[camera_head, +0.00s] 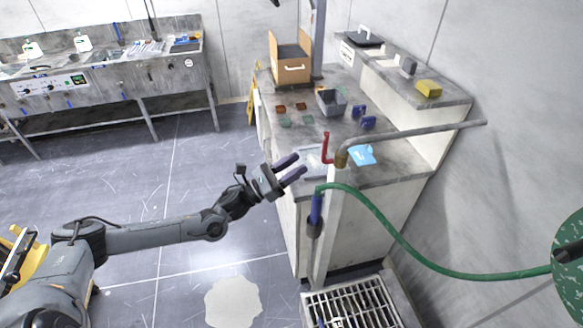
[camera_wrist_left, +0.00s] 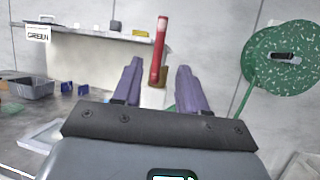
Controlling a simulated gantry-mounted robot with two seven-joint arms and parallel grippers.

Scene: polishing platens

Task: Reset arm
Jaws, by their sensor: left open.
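My left arm reaches in from the left in the head view. Its gripper (camera_head: 291,168) is open, with two purple fingers apart and nothing between them. It hangs in the air near the front left edge of the grey counter (camera_head: 385,172), short of a red lever (camera_head: 326,148) on a pipe. In the left wrist view the open fingers (camera_wrist_left: 158,85) point toward the counter, and the red lever (camera_wrist_left: 159,50) shows beyond and between them. I cannot tell from this whether they touch, but the head view shows a gap. My right gripper is not in view.
A green hose (camera_head: 400,240) runs from a blue nozzle (camera_head: 316,208) to a green reel (camera_head: 570,262). The counter holds a grey bin (camera_head: 331,102), a cardboard box (camera_head: 290,58) and small blue and green parts. A floor grate (camera_head: 350,305) lies below. Open floor is left.

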